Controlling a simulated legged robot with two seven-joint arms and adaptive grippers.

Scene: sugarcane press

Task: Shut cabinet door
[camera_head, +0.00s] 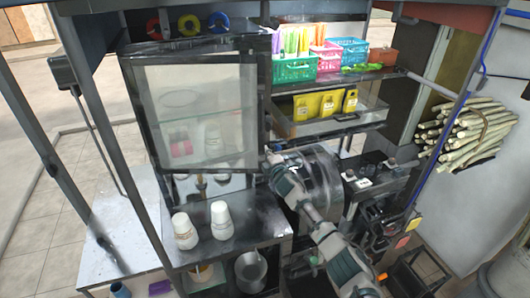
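The cabinet door (200,75) has a dark frame and a large clear pane, at the upper left of the head view. Shelves, pale cups and a pink item show through the pane. I cannot tell whether the door is fully shut or slightly ajar. My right arm comes in from the lower right, and its gripper (270,160) is at the door's lower right corner. It is very close to the frame edge; I cannot tell whether it touches. Its fingers are small and dark, so their opening is unclear. My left gripper is not in view.
Right of the door are shelves with coloured baskets (293,70) and yellow containers (328,104). A round metal drum (322,178) stands close behind my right arm. Sugarcane (470,133) is stacked at right.

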